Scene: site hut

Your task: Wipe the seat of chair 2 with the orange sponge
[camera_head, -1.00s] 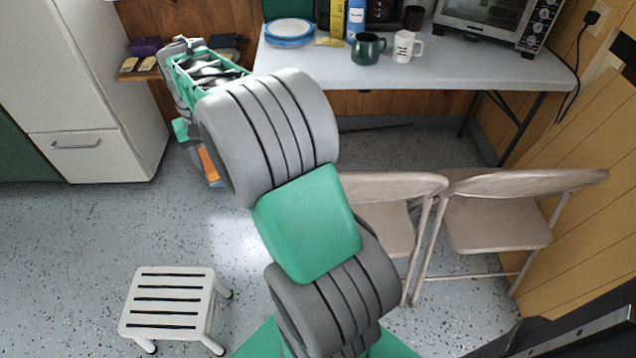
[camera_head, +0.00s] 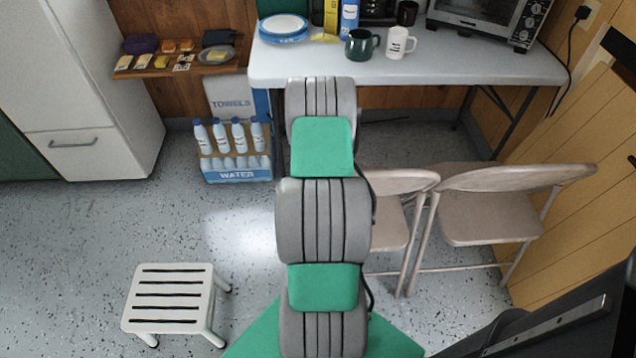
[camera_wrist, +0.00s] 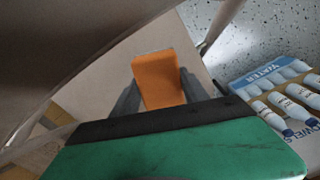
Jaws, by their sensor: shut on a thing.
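My gripper (camera_wrist: 158,92) is shut on the orange sponge (camera_wrist: 160,78) in the wrist view, with a dark finger on each side of it. A beige folding-chair seat (camera_wrist: 103,88) lies behind the sponge there; I cannot tell whether they touch. In the head view two beige folding chairs stand side by side: the left chair (camera_head: 398,232), partly covered by my arm, and the right chair (camera_head: 490,218) near the wooden wall. No number shows on either. My gripper and the sponge are hidden behind my arm in the head view.
A white table (camera_head: 440,69) with mugs, plates and an oven stands at the back. A water-bottle case (camera_head: 238,171) stands on the floor by a towels box (camera_head: 229,98). A white slatted stool (camera_head: 170,268) is at the front left. The floor between is clear.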

